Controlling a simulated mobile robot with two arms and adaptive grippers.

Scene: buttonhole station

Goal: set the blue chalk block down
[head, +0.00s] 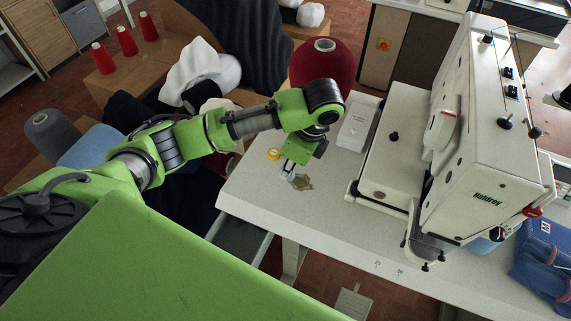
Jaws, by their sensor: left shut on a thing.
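The fingers hide most of the block. I cannot tell whether the block touches the tabletop. My right gripper is not in view.
A white box (357,127) and the sewing machine (480,130) stand further right. The table's front middle is clear.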

